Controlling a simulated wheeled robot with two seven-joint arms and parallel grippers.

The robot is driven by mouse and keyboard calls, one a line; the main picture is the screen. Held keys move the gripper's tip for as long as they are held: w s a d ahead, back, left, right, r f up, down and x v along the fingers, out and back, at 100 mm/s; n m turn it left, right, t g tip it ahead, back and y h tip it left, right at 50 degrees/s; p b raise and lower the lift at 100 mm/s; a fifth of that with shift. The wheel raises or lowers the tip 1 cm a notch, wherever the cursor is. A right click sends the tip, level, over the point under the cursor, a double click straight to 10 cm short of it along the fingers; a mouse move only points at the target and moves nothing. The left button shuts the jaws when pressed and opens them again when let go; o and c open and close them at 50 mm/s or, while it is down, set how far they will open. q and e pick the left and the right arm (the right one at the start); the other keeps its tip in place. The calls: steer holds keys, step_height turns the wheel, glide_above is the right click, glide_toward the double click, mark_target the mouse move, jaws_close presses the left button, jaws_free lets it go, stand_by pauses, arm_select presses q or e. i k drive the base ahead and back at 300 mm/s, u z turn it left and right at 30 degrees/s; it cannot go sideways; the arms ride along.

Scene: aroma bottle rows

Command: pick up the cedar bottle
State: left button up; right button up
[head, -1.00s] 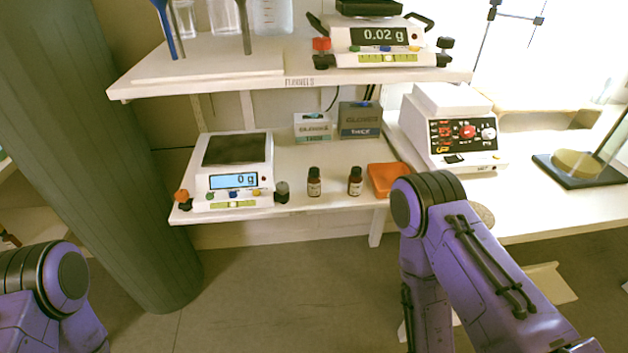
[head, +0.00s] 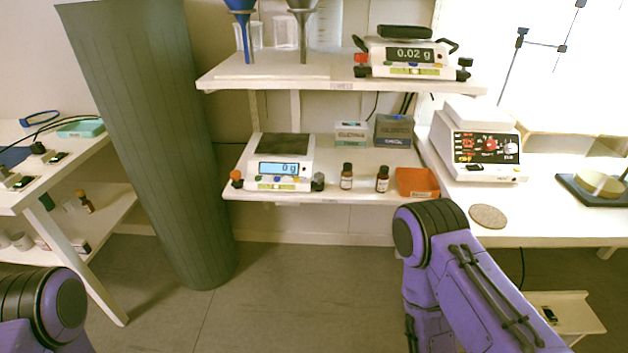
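Two small brown bottles with dark caps stand upright on the lower shelf, a left one (head: 346,177) and a right one (head: 382,179). Their labels are too small to read, so I cannot tell which is cedar. Another brown bottle (head: 85,202) stands on the low shelf of the table at the far left. My purple arms show at the lower left and lower right, but neither gripper is in view. No arm touches a bottle.
The upper shelf (head: 270,72) overhangs. A hotplate (head: 480,145) and a round cork-like disc (head: 488,216) are at right. A thick green column (head: 150,140) stands left.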

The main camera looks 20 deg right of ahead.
mark_target(347, 178)
steer(key=u, duration=1.1)
steer(key=i, duration=0.75)
steer(key=z, duration=1)
